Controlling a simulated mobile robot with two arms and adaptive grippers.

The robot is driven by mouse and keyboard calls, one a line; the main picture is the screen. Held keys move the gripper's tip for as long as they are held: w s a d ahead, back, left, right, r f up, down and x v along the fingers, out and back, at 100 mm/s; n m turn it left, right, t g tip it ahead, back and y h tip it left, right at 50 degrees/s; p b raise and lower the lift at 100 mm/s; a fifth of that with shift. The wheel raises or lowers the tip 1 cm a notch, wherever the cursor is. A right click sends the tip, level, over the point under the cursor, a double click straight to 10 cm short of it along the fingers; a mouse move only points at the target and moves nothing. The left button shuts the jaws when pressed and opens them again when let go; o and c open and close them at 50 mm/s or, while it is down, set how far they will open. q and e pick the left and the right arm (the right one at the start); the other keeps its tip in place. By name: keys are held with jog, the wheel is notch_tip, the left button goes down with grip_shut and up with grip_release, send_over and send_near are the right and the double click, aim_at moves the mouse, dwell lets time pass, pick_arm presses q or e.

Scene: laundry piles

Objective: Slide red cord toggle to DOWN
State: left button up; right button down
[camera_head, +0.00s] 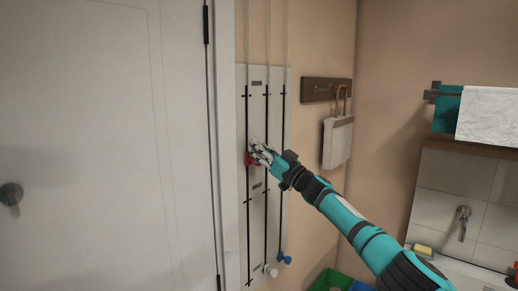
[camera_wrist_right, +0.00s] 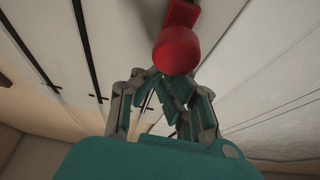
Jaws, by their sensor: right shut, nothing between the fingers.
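The red cord toggle (camera_head: 249,158) is on the leftmost slot of the white wall panel (camera_head: 257,76), about midway along the slot. In the right wrist view the red toggle (camera_wrist_right: 177,50) shows as a round knob just beyond my fingertips. My right gripper (camera_head: 262,154) is shut and empty, with its fingers right beside the toggle on its right side. I cannot tell whether they touch it. My right gripper (camera_wrist_right: 167,90) also shows shut in the wrist view. My left gripper is not in view.
A white toggle (camera_head: 271,270) and a blue toggle (camera_head: 285,259) sit low on the other slots. A door (camera_head: 110,140) stands left of the panel. A bag (camera_head: 338,142) hangs from a hook rail (camera_head: 325,89) on the right. A green bin (camera_head: 331,280) is below.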

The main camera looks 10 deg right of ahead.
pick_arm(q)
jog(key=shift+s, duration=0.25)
pick_arm(e)
jog(key=c, duration=2)
grip_release()
jog(key=o, duration=1)
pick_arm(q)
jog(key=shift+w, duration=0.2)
